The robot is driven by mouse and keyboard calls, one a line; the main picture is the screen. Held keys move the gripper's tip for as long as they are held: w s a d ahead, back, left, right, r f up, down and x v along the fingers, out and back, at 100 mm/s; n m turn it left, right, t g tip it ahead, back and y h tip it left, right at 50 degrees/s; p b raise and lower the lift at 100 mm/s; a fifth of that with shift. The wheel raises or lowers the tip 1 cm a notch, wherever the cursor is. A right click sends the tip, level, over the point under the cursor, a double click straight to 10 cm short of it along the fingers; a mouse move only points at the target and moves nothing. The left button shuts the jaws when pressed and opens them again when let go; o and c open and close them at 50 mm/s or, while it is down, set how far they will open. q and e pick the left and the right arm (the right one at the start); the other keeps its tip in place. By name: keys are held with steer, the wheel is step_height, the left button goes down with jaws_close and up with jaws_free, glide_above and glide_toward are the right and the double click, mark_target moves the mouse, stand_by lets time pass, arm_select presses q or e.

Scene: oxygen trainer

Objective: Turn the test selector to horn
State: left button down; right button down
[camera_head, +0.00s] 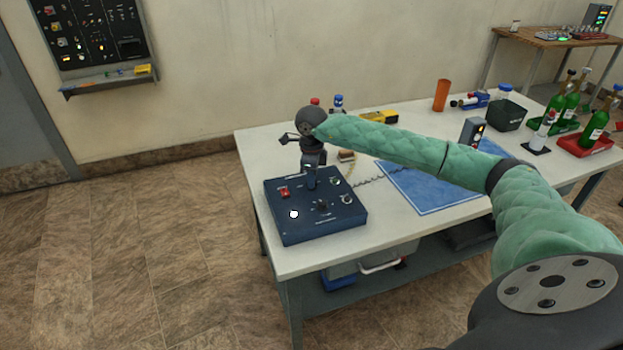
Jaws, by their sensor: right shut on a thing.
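The oxygen trainer is a dark blue panel box (287,230) at the near left corner of the table. Its top carries a red switch (284,191), a black knob (322,205), a white round button (294,214) and small dials on the right. My right gripper (312,184) points down at the back middle of the panel. It is shut on a small control there, which looks like the test selector. The fingers hide most of this control, and its setting and the panel labels are too small to read. My left gripper is not in view.
My right arm reaches over a blue mat (430,205) on the white table (262,165). Green bottles (557,108), a dark bin (507,115), an orange cylinder (441,95) and a yellow item (380,117) stand further back. The floor left of the table is clear.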

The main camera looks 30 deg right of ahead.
steer(key=c, duration=1.5)
jaws_free()
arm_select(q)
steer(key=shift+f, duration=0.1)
arm_select(e)
steer(key=shift+r, duration=0.15)
